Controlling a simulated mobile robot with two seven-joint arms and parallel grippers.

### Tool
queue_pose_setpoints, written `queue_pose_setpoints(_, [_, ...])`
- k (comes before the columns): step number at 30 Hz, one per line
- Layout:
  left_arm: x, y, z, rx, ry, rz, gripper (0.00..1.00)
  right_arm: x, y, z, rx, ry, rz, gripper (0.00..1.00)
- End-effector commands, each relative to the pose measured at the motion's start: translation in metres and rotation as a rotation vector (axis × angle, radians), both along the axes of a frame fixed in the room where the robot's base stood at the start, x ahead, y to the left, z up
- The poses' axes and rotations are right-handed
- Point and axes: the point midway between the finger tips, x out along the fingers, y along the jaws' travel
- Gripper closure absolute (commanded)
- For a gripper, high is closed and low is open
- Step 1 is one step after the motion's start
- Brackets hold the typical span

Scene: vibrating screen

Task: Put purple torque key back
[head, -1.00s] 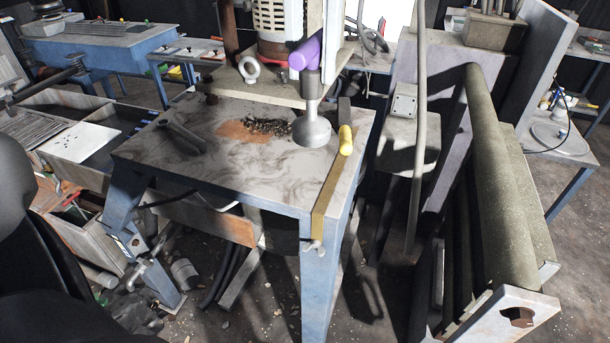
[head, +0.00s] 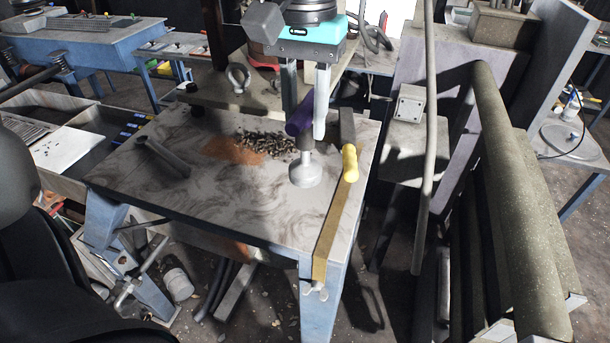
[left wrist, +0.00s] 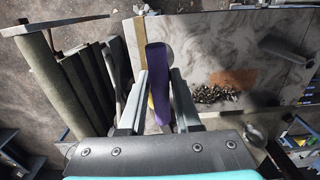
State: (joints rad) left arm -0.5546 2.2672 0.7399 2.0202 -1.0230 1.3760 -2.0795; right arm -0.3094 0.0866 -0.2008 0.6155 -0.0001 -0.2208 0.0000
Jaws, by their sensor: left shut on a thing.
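I cannot tell whether the key still touches the spindle. My right gripper is not in view.
The workbench (head: 235,205) holds a pile of metal shavings (head: 265,144), a grey bar (head: 165,158) and a yellow-ended clamp-like bar (head: 349,163) close to the spindle. A thin vertical pole (head: 430,120) and long rollers (head: 515,200) stand to the right. The bench front is mostly clear.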

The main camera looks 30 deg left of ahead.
Motion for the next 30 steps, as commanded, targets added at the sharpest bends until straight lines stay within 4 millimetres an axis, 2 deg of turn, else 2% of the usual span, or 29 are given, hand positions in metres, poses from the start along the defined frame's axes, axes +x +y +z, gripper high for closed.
queue_pose_setpoints(3, [-0.001,0.000,-0.032,-0.001,0.006,-0.001,1.00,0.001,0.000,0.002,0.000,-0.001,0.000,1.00])
queue_pose_setpoints(6, [-0.001,0.000,-0.052,-0.001,0.005,0.000,1.00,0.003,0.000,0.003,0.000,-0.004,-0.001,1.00])
queue_pose_setpoints(9, [0.000,0.000,-0.064,0.001,0.002,0.001,1.00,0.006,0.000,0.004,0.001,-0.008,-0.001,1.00])
queue_pose_setpoints(14, [0.000,0.000,-0.075,0.001,0.001,0.001,1.00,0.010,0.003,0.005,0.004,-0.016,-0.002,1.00])
queue_pose_setpoints(21, [0.000,0.000,-0.103,0.000,0.001,0.001,1.00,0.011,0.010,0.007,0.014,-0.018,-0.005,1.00])
queue_pose_setpoints(30, [0.000,0.000,-0.107,0.000,-0.002,0.001,1.00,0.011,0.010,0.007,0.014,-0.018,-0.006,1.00])
